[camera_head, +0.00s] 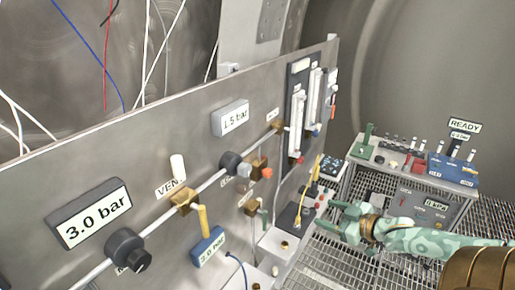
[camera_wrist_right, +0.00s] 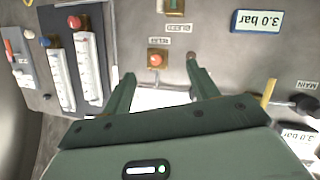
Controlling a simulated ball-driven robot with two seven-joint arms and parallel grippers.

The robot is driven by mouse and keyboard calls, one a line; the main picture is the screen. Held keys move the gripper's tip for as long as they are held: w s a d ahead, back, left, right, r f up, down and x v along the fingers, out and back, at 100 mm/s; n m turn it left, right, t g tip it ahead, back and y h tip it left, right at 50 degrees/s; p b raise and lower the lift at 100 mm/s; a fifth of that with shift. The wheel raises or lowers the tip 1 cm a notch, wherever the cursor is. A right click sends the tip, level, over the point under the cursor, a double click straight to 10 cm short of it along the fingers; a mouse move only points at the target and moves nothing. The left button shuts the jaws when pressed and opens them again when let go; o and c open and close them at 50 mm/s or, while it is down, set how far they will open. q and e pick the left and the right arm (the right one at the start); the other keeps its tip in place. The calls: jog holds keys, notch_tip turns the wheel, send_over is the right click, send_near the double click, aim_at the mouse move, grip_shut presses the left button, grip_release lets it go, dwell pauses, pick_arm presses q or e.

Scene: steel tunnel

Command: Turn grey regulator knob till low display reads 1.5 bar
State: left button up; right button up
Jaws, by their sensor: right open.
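A small grey knob (camera_head: 244,170) projects from a dark round regulator body (camera_head: 230,161) on the pipe across the steel panel. The white-faced display (camera_head: 231,118) above it reads 1.5 bar. My right gripper (camera_head: 332,217) is open and empty, right of the knob and well apart from it. In the right wrist view its open fingers (camera_wrist_right: 160,72) point at the panel, with an orange-red button (camera_wrist_right: 157,59) just beyond. I cannot make out the grey knob in that view. My left gripper is not in view.
A large display (camera_head: 93,215) reads 3.0 bar above another dark regulator (camera_head: 127,250). A yellow lever (camera_head: 203,218), a blue-framed display (camera_head: 208,247) and flow tubes (camera_head: 312,95) crowd the panel. A console reading READY (camera_head: 464,126) stands right. Grating floor (camera_head: 325,255) lies below.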

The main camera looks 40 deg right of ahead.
jog(key=w+a+r+m+t+y, duration=0.1)
jog(key=a+r+y, duration=0.1)
jog(key=a+r, duration=0.35)
jog(key=w+a+r+t+y, duration=0.1)
jog(key=a+r+t+y, duration=0.1)
jog(key=a+r+y, duration=0.3)
jog(key=h, duration=0.2)
send_near(248, 170)
jog(key=shift+m, duration=0.3)
jog(key=x, duration=0.9)
jog(key=shift+w+f, duration=0.1)
jog(key=c, duration=1)
jog(key=shift+r+m+p, duration=0.2)
jog(key=shift+m+p, duration=0.4)
jog(key=shift+p, duration=0.05)
jog(key=shift+f, duration=0.15)
jog(key=o, duration=1)
